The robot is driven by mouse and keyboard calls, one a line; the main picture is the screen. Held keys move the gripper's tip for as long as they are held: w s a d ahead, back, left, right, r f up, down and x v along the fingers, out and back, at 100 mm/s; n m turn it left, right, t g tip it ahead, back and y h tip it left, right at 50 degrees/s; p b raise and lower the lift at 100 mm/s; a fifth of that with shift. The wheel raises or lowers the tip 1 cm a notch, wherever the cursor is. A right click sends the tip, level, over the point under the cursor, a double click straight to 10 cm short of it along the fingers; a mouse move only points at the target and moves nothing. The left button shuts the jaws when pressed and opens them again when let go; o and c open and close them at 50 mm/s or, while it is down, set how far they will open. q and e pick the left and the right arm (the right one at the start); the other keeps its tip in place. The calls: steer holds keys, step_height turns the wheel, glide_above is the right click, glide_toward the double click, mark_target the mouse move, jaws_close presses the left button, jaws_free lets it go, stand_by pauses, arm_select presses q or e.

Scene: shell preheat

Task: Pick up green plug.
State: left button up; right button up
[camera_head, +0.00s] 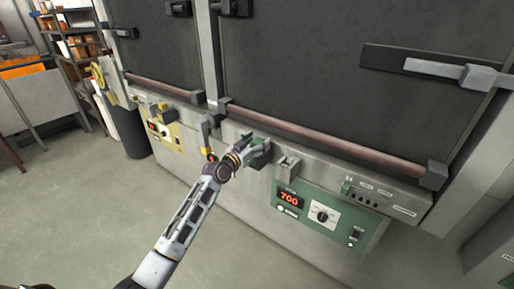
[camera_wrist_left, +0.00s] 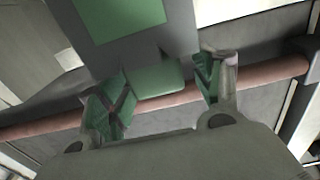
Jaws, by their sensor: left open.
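My left gripper (camera_head: 252,151) reaches the ledge below the dark oven doors in the head view. A green block, which looks like the green plug (camera_head: 262,158), is by its fingers there, partly covered by them. In the left wrist view the fingers of my left gripper (camera_wrist_left: 163,77) are spread apart. The green plug (camera_wrist_left: 155,80) shows between them, against a grey block with a green face (camera_wrist_left: 120,14). I cannot tell if either finger touches it. My right gripper is not in view.
A grey socket-like block (camera_head: 288,165) stands just right of the plug. A green control panel (camera_head: 325,217) reading 700 is below, and a yellow panel (camera_head: 163,130) is to the left. A reddish bar (camera_head: 320,137) runs along the doors. The floor at left is open.

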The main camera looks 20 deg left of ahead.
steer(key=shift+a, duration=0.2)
arm_select(q)
steer(key=shift+c, duration=0.7)
steer(key=c, duration=1)
steer(key=shift+r, duration=0.1)
step_height(320, 180, up, 8)
steer(key=shift+f+p, duration=0.1)
steer(key=shift+p, duration=0.2)
steer(key=shift+r, duration=1)
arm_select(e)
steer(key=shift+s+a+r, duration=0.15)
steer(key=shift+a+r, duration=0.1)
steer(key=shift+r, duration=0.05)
